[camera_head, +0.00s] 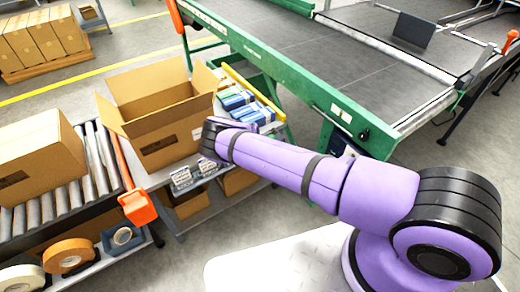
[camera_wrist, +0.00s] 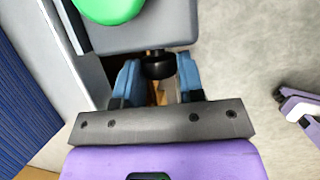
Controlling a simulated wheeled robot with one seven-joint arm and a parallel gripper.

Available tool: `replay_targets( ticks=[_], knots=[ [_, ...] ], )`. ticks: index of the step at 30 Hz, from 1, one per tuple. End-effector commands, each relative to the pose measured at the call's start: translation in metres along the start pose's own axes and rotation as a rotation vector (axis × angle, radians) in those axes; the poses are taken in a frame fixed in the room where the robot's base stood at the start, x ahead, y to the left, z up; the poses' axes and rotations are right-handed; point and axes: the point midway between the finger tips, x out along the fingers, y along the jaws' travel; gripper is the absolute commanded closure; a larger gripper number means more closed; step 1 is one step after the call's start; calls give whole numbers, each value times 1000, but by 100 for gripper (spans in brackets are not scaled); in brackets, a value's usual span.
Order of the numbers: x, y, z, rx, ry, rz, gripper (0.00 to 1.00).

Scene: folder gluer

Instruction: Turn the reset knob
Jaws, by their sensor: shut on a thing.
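The reset knob (camera_wrist: 158,66) is a short black cylinder below a grey panel (camera_wrist: 150,35) in the wrist view. My gripper (camera_wrist: 158,80) has one blue finger on each side of the knob and is shut on it. A round green part (camera_wrist: 108,8) sits on the panel above and left of the knob. In the head view my purple arm reaches left to beside an open carton. The gripper's fingers and the knob are hidden there.
The open carton (camera_head: 165,125) and boxed stacks (camera_head: 240,100) stand on a small table near my arm's end. A roller conveyor (camera_head: 95,165) is at left, with tape rolls (camera_head: 70,255) in front. A green-framed belt (camera_head: 300,50) runs behind my arm.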

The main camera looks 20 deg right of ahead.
Motion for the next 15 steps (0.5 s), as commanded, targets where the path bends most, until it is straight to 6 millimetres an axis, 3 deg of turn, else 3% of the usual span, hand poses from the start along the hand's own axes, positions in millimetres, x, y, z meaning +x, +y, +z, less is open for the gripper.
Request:
replay_targets(
  ticks=[7, 8, 10, 11, 15],
  knots=[
    [0, 1, 3, 1, -4, 3, 88],
    [0, 1, 3, 1, -4, 3, 62],
    [0, 1, 3, 1, -4, 3, 46],
    [0, 1, 2, 1, -4, 3, 41],
    [0, 1, 2, 1, -2, 2, 41]
  ],
)
